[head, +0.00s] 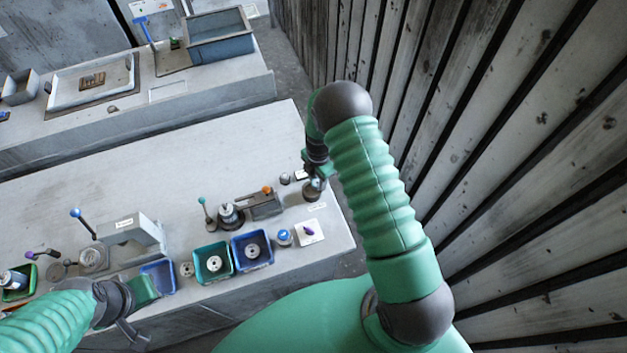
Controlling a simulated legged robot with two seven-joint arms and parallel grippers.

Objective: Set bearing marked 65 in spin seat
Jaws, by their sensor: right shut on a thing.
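My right gripper (316,182) is at the right end of the near bench, shut on a dark round part (312,194) whose marking I cannot read. The arm partly hides the grip. Ring-shaped bearings lie in a green bin (199,278) and a blue bin (238,266) at the front edge; their numbers are too small to read. A dark round seat (231,216) stands behind the bins, beside a teal-knobbed lever (203,206); I cannot tell if it is the spin seat. My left gripper (132,335) is low at the left, and its jaws are unclear.
A grey block with an orange knob (264,203) stands right of the seat. A blue-capped pot (284,238) and a white card (310,234) lie near the front edge. A grey bracket (133,232) stands left. The bench's back middle is clear; a plank wall (520,130) rises right.

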